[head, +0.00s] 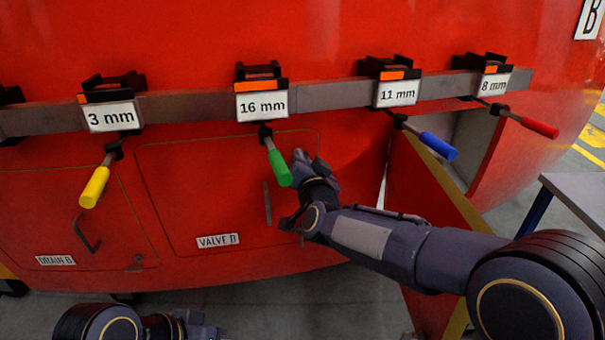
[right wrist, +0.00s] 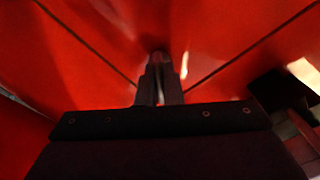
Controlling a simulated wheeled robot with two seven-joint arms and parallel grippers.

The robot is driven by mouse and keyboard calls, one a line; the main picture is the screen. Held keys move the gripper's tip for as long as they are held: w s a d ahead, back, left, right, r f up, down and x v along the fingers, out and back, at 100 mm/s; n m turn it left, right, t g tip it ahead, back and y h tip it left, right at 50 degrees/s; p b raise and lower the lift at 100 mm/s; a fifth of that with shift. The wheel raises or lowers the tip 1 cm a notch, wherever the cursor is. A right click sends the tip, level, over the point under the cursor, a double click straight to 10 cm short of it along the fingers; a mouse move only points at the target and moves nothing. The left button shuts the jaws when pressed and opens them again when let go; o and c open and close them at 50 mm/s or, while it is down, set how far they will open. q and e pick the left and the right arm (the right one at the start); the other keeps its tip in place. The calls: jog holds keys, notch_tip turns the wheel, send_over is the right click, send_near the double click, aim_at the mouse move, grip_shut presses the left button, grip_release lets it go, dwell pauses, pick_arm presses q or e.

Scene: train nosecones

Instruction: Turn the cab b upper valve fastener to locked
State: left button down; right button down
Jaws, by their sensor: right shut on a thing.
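The VALVE B hatch (head: 200,190) is a red door panel with a dark outline, shut flush in the red nosecone. My right gripper (head: 301,160) is at the hatch's upper right corner, and its fingers reach to the red surface. In the right wrist view its two dark fingers (right wrist: 160,72) are close together, tips at the panel where the seams run. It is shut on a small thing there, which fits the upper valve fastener. The fastener itself is mostly hidden by the fingers, and its turn angle cannot be read. My left gripper (head: 198,328) shows only partly at the bottom edge.
Tools hang from a grey rail (head: 190,103). The green-handled tool (head: 279,166) hangs just left of my right gripper. The blue (head: 438,145), red (head: 540,127) and yellow (head: 94,187) handles hang farther off. An open red door (head: 430,190) stands behind my right arm.

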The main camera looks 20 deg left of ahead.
jog(key=m+b, duration=0.1)
jog(key=m, duration=0.1)
jog(key=m+b, duration=0.1)
jog(key=m, duration=0.1)
jog(key=m+b, duration=0.1)
jog(key=b, duration=0.1)
jog(key=shift+w+d+f+m, duration=0.1)
jog(key=shift+f+m, duration=0.2)
jog(key=shift+m, duration=0.1)
jog(key=shift+m+b, duration=1.3)
jog(key=shift+m, duration=1)
jog(key=c, duration=1.6)
grip_release()
jog(key=shift+r, duration=0.1)
jog(key=v, duration=0.8)
